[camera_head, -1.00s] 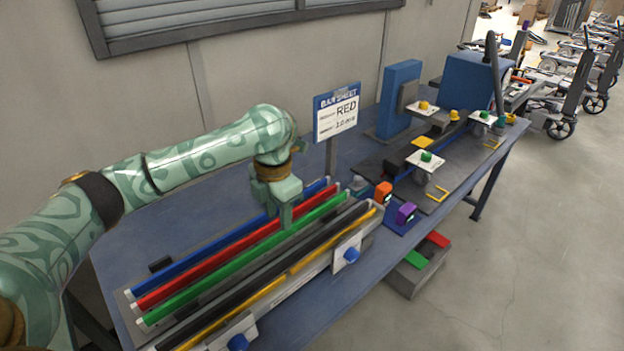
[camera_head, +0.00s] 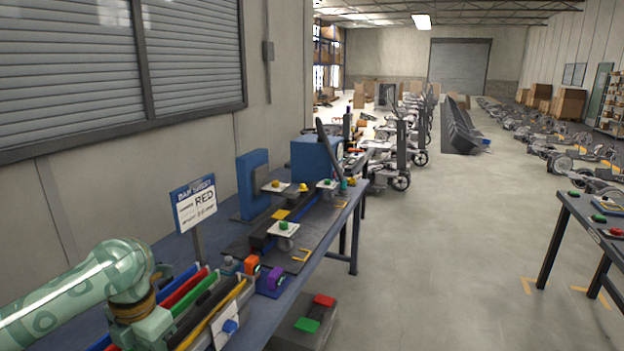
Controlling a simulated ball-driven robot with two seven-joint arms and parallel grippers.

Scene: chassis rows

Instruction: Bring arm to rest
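My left arm comes in from the lower left of the head view, green and patterned. Its wrist is bent down over the near end of the coloured bars, and the gripper's lower part and fingertips are cut off or hidden. The red bar (camera_head: 184,288), the blue bar (camera_head: 187,274) and the green bar (camera_head: 197,300) lie side by side in the rack at the bottom. My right gripper does not show.
The blue workbench carries a blue C-shaped block (camera_head: 253,184), a blue box (camera_head: 311,160), white plates with green and yellow knobs, an orange block (camera_head: 252,264) and a purple block (camera_head: 275,278). A second table (camera_head: 590,232) stands at right. Open floor lies between.

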